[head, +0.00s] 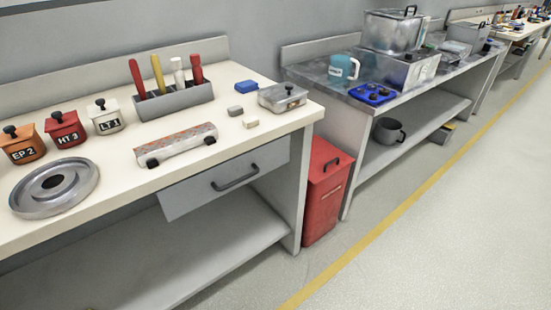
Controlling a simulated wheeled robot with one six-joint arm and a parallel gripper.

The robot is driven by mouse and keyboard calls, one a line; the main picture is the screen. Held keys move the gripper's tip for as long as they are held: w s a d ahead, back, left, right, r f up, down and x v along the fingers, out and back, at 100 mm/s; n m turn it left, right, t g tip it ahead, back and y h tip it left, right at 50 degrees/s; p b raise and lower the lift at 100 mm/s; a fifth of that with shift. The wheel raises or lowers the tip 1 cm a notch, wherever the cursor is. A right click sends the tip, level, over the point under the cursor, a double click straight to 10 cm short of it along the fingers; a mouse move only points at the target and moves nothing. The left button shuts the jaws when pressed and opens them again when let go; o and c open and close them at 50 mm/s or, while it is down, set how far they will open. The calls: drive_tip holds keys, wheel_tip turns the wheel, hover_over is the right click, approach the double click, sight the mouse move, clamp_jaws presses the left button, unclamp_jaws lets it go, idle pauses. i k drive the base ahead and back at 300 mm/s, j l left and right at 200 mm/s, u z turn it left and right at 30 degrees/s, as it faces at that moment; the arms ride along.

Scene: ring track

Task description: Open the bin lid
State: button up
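A red bin (324,198) stands on the floor between the two workbenches, close against the right end of the near bench. Its red lid (329,162) is on top and looks shut, with a dark handle (332,163) on it. The near bench's end hides part of the bin's left side. My gripper is not in view.
The near bench (262,120) holds labelled boxes, a tool holder (176,100) and a metal ring (55,188); its drawer (228,180) sticks out somewhat. A second bench (345,90) with pots stands behind the bin. Floor right of the yellow line (385,225) is clear.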

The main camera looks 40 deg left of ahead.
sight(325, 160)
drive_tip(key=u, duration=1.2)
drive_tip(key=i+l, duration=0.3)
drive_tip(key=i, duration=0.15)
drive_tip(key=i+l+u, duration=0.1)
drive_tip(key=i+l, duration=0.25)
drive_tip(key=i, duration=0.1)
